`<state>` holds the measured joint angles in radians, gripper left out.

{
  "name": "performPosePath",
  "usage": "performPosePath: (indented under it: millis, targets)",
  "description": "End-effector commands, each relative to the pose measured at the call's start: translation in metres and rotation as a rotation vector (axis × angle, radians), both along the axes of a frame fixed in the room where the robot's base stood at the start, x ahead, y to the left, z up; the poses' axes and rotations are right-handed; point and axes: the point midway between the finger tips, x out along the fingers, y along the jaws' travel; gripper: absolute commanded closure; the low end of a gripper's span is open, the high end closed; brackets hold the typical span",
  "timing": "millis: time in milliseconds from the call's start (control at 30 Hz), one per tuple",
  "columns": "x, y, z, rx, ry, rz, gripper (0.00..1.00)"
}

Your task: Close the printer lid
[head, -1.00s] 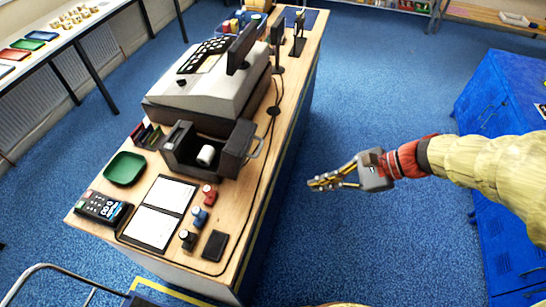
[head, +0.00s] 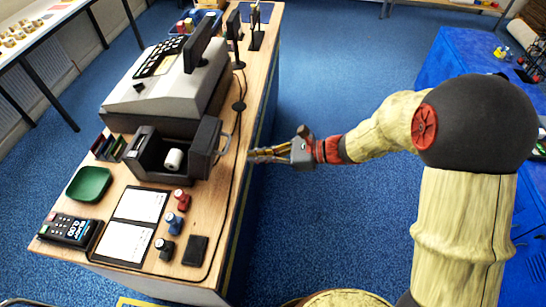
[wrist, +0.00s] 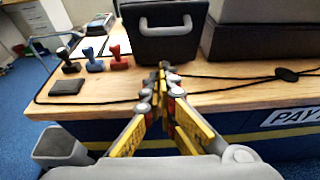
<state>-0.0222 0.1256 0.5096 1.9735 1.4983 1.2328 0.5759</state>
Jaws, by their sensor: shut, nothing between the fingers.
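The printer (head: 150,150) is a dark box on the wooden counter, with a white paper roll (head: 173,159) inside. Its lid (head: 206,148) stands open, upright on the right side, with a grey handle (head: 224,146) facing my gripper. In the wrist view the lid (wrist: 165,38) fills the top middle, and its handle (wrist: 166,28) shows as a grey loop. My gripper (head: 253,155) is shut and empty, at the counter's right edge, pointing left toward the lid and apart from it. In the wrist view the fingertips (wrist: 163,72) are below the handle.
A cash register (head: 165,85) stands behind the printer. A black cable (wrist: 215,90) runs along the counter edge.

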Motion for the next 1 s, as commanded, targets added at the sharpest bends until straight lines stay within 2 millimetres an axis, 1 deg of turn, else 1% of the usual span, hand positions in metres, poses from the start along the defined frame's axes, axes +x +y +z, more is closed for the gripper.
performPosePath:
  millis: [33, 100, 300, 467, 833, 1000]
  targets:
    - [0.0, 0.01, -0.005, -0.001, 0.0, 0.004, 1.0]
    - [0.002, 0.019, 0.002, 0.0, -0.004, 0.003, 1.0]
    - [0.004, 0.038, 0.013, -0.001, -0.002, 0.002, 1.0]
    - [0.004, 0.042, 0.015, -0.001, -0.002, 0.0, 1.0]
    - [0.004, 0.043, 0.017, -0.003, -0.002, 0.001, 1.0]
    - [0.004, 0.044, 0.022, -0.02, -0.001, 0.001, 1.0]
